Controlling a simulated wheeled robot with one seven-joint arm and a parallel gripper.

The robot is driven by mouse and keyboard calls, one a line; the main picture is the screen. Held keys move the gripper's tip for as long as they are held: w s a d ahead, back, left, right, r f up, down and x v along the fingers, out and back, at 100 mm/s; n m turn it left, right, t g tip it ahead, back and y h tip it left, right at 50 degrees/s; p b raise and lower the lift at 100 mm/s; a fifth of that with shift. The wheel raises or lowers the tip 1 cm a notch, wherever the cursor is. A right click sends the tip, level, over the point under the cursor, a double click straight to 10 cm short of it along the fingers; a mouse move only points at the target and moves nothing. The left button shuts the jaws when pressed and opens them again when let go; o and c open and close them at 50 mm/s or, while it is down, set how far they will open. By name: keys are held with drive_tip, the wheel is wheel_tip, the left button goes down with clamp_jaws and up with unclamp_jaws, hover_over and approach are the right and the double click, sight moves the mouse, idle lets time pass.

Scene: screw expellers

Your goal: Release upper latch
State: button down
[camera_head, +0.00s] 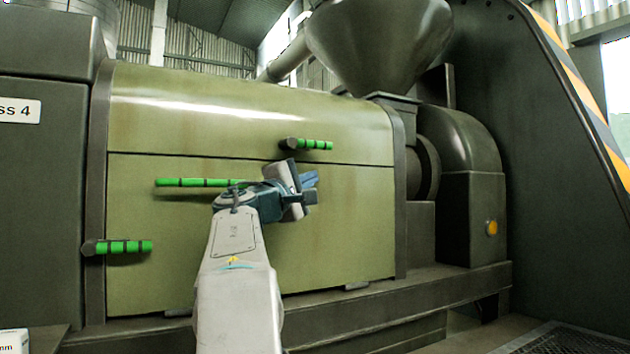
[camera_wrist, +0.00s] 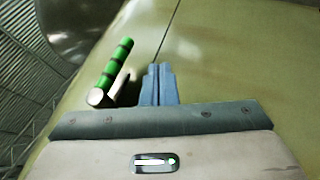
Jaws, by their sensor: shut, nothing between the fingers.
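The upper latch (camera_head: 308,144) has a green handle with dark bands and sits near the seam of the olive-green press cover (camera_head: 250,115), its handle pointing right. In the wrist view a green banded handle (camera_wrist: 118,62) with a metal end stands just left of my fingers. It appears to be the upper latch. My gripper (camera_head: 311,181) is in front of the cover, a little below the upper latch in the head view. Its blue fingers (camera_wrist: 157,82) are together and empty.
A long green handle (camera_head: 195,182) lies level left of my gripper, its right end behind my wrist. Another green latch (camera_head: 118,247) is at lower left. A grey hopper (camera_head: 380,45) stands above the cover, and a base rail (camera_head: 420,300) runs below.

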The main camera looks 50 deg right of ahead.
drive_tip(key=v, duration=0.7)
drive_tip(key=shift+f, duration=0.1)
idle(0.4)
drive_tip(key=w+a+f+t+y+p, duration=0.35)
drive_tip(key=a+f+y+p, duration=0.95)
drive_tip(key=p, duration=0.6)
drive_tip(key=s+a+f+m+g+y+p, duration=0.1)
drive_tip(key=s+a+y+p, duration=0.3)
drive_tip(key=a+p, duration=0.4)
drive_tip(key=s+a+f+m+g+y+p, duration=0.1)
drive_tip(key=s+a+y+p, duration=0.3)
drive_tip(key=a, duration=1.1)
drive_tip(key=s+f+p, duration=0.1)
drive_tip(key=s+p, duration=0.1)
drive_tip(key=p, duration=0.2)
drive_tip(key=shift+s+a+m+y, duration=0.3)
drive_tip(key=shift+s+a+y, duration=0.05)
drive_tip(key=shift+a+y, duration=0.05)
